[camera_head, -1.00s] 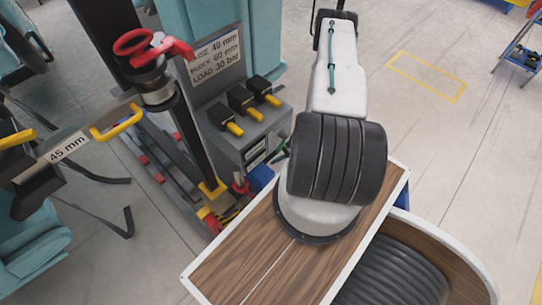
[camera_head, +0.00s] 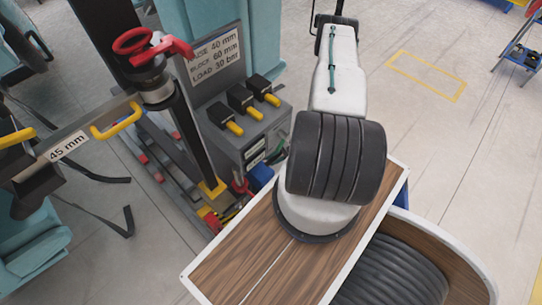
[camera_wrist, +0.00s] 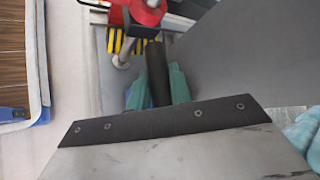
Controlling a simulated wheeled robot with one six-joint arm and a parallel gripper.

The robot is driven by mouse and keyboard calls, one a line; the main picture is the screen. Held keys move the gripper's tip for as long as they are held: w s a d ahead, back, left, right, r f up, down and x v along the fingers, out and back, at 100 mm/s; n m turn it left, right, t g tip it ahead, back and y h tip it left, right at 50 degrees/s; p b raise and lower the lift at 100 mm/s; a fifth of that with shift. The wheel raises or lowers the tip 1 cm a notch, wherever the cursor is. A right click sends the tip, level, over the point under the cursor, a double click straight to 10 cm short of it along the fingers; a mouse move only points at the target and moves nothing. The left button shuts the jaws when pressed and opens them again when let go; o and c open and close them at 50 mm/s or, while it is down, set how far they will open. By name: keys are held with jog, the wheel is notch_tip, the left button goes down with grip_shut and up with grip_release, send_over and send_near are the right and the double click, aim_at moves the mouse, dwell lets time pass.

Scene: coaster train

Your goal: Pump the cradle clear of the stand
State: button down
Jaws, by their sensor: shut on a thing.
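In the wrist view, my gripper (camera_wrist: 157,88) has its teal fingers shut around a dark upright bar (camera_wrist: 157,65), which looks like a pump handle. In the head view my own arm hides the gripper and handle. A grey bar marked "45 mm" (camera_head: 75,143) with yellow handles lies at the left. A dark post (camera_head: 196,140) with a red ring (camera_head: 132,41) and red lever (camera_head: 168,48) on top stands beside it. I cannot tell for certain which parts are the cradle and the stand, or whether they touch.
Dark straps (camera_head: 120,222) lie on the floor at left. The floor at right is clear around a yellow-marked rectangle (camera_head: 428,76).

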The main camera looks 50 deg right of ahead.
jog(key=s+f, duration=0.5)
jog(key=f, duration=0.2)
jog(key=shift+f, duration=0.4)
jog(key=c, duration=1.3)
grip_release()
jog(key=shift+o, duration=0.2)
jog(key=v, duration=0.7)
jog(key=shift+s+d+r, duration=0.2)
jog(key=shift+s, duration=0.05)
